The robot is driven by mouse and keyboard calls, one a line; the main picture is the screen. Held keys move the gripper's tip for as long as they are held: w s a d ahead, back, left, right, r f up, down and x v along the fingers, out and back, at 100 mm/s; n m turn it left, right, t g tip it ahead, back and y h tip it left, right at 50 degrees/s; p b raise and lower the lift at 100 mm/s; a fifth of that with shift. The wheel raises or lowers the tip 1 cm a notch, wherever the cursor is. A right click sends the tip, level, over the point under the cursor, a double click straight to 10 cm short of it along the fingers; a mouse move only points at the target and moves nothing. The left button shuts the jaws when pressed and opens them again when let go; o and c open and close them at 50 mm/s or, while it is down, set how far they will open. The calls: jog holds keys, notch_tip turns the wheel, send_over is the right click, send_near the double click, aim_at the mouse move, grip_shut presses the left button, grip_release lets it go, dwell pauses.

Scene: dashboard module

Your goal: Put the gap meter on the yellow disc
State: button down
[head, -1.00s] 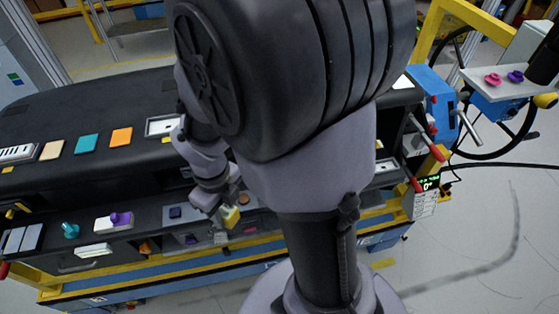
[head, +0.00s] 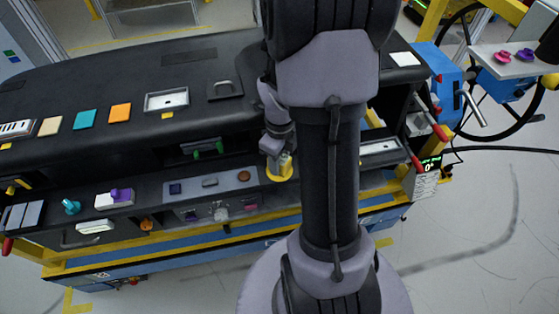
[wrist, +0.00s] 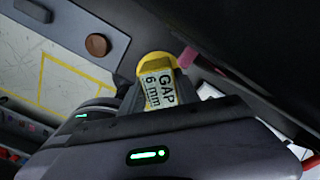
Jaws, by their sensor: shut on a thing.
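The gap meter (wrist: 160,89) is a small yellow block with a pale label reading "GAP 6 mm" in the wrist view. My gripper (head: 284,153) is shut on it; it also shows in the head view (head: 286,161). The yellow disc (head: 278,176) lies on the dark lower shelf, just under my gripper. In the wrist view a rounded yellow edge of the disc (wrist: 152,60) shows behind the meter. I cannot tell whether the meter touches the disc. My arm hides part of the shelf to the right.
A grey panel (head: 218,185) with a dark square, a grey oval and a brown round knob (head: 244,175) sits left of the disc. The overhanging dashboard top (head: 120,78) is close above. A pink part (wrist: 187,57) is close to the meter in the wrist view.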

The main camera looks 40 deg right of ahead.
jog(key=shift+r, duration=0.15)
jog(key=c, duration=0.9)
grip_release()
